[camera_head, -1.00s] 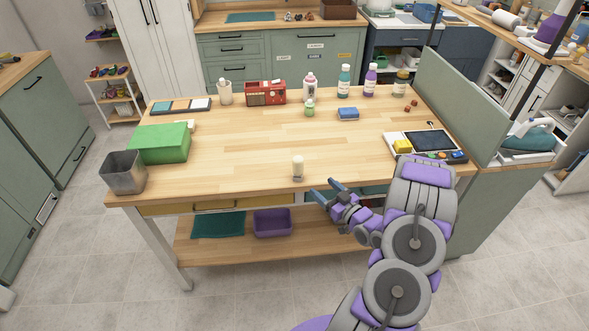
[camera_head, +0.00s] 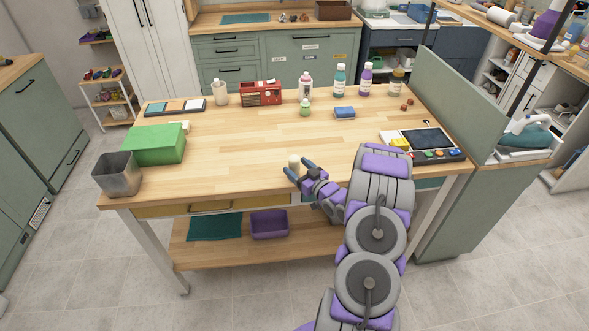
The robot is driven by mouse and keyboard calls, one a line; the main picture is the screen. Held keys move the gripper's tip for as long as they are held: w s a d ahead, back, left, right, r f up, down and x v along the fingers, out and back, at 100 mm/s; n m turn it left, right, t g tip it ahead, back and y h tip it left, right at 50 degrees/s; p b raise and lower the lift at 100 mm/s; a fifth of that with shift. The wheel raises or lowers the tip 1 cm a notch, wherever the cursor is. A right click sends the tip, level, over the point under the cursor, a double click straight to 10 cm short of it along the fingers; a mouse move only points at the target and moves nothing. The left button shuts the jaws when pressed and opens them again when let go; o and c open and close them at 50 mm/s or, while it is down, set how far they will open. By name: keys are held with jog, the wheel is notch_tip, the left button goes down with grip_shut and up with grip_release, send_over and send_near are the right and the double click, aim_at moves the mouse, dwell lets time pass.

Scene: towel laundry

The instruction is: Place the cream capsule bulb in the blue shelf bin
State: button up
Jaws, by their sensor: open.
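The cream capsule bulb (camera_head: 294,162) stands upright near the front edge of the wooden table. My gripper (camera_head: 298,168) is open at the bulb, with its two fingers on the near side. The fingers partly cover the bulb's lower part, and I cannot tell whether they touch it. On the shelf under the table is a purple bin (camera_head: 269,225). I cannot make out a clearly blue bin on that shelf; my arm hides its right part.
The wooden table (camera_head: 235,150) is clear in the middle. A green box (camera_head: 153,146) and a grey metal bin (camera_head: 118,177) stand at its left. A device with a screen (camera_head: 424,141) lies at the right.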

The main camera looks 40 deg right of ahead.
aim_at(291, 155)
jog(key=shift+w+a+b, duration=0.1)
jog(key=shift+w+b, duration=0.2)
jog(key=shift+w, duration=1.6)
jog(key=shift+c, duration=0.3)
jog(key=c, duration=1)
jog(key=shift+r, duration=0.55)
notch_tip(291, 155, up, 3)
jog(key=shift+f+p, duration=0.2)
jog(key=shift+p, duration=0.4)
jog(key=s+a, duration=0.4)
jog(key=s, duration=0.3)
jog(key=s+a+r+p, duration=0.1)
jog(key=s+a, duration=0.3)
jog(key=s, duration=0.3)
jog(key=shift+r+p, duration=0.2)
jog(key=shift+p, duration=0.1)
